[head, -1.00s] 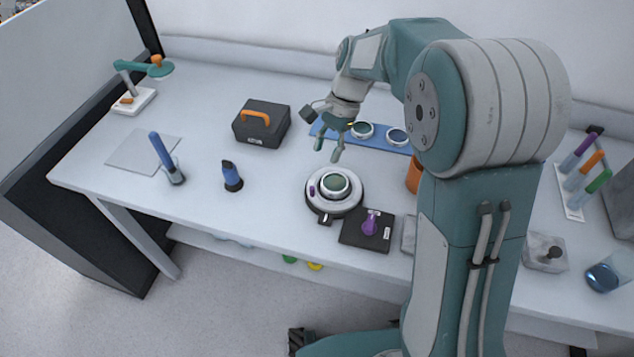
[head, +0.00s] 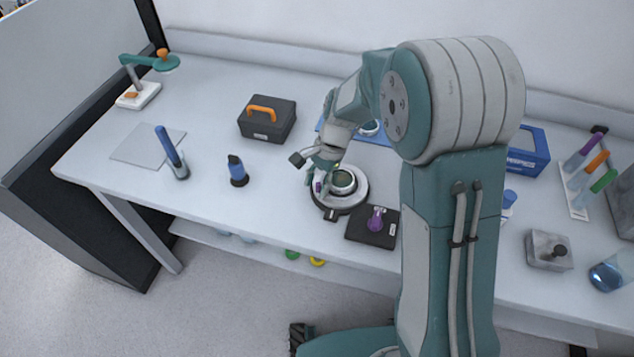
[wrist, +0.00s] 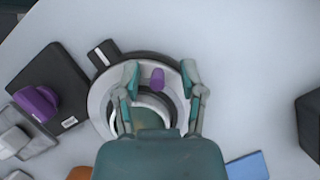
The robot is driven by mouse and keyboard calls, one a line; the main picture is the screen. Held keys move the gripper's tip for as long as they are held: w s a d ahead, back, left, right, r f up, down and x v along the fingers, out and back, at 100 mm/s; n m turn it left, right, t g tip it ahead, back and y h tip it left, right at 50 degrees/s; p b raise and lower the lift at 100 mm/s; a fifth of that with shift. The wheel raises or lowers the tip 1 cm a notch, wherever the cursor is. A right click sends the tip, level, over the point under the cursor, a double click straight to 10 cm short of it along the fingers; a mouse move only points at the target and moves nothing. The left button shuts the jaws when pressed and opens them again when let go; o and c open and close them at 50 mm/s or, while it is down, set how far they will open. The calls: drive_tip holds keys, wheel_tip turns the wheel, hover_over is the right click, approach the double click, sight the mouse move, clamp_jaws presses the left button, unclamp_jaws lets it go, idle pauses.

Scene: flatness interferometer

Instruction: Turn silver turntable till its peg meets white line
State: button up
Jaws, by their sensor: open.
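The silver turntable (head: 357,202) stands on a dark base near the table's front edge, with a round lens-like part in its middle. It also shows in the wrist view (wrist: 98,104). Its purple peg (wrist: 157,78) stands on the rim, between the fingers of my gripper (wrist: 159,72) but apart from both. In the head view my gripper (head: 323,176) is low over the turntable's left side and partly hides it. My gripper is open. The white line (wrist: 104,54) is on a dark tab of the base, to the left of the peg in the wrist view.
A black block with a purple knob (head: 376,218) stands close to the turntable.

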sight(335, 205)
clamp_jaws()
drive_tip(key=shift+d, duration=0.1)
drive_tip(key=shift+s+d+n, duration=0.15)
drive_tip(key=shift+s+n, duration=0.05)
drive_tip(key=shift+n, duration=0.2)
idle(0.5)
drive_tip(key=shift+s+d+n+g+h, duration=0.2)
drive_tip(key=shift+s+n+h, duration=0.1)
drive_tip(key=shift+n, duration=0.4)
drive_tip(key=shift+s+d+n+g+h, duration=0.15)
drive_tip(key=shift+s+d+n, duration=0.1)
drive_tip(key=shift+n, duration=0.45)
drive_tip(key=shift+s+d+n+g+h, duration=0.2)
drive_tip(key=shift+s+n+h, duration=0.1)
drive_tip(key=shift+n, duration=0.4)
drive_tip(key=shift+s+d+r+n+h, duration=0.15)
drive_tip(key=shift+d+n+h, duration=0.15)
drive_tip(key=shift+n, duration=0.5)
drive_tip(key=shift+s+d+f+n+h, duration=0.1)
drive_tip(key=shift+s+d+n+h, duration=0.15)
drive_tip(key=shift+n, duration=0.55)
drive_tip(key=shift+s+d+r+n+h, duration=0.1)
drive_tip(key=shift+d+n+h, duration=0.25)
drive_tip(key=shift+n, duration=0.45)
drive_tip(key=shift+d, duration=0.1)
drive_tip(key=shift+c, duration=0.3)
unclamp_jaws()
drive_tip(key=shift+o, duration=0.3)
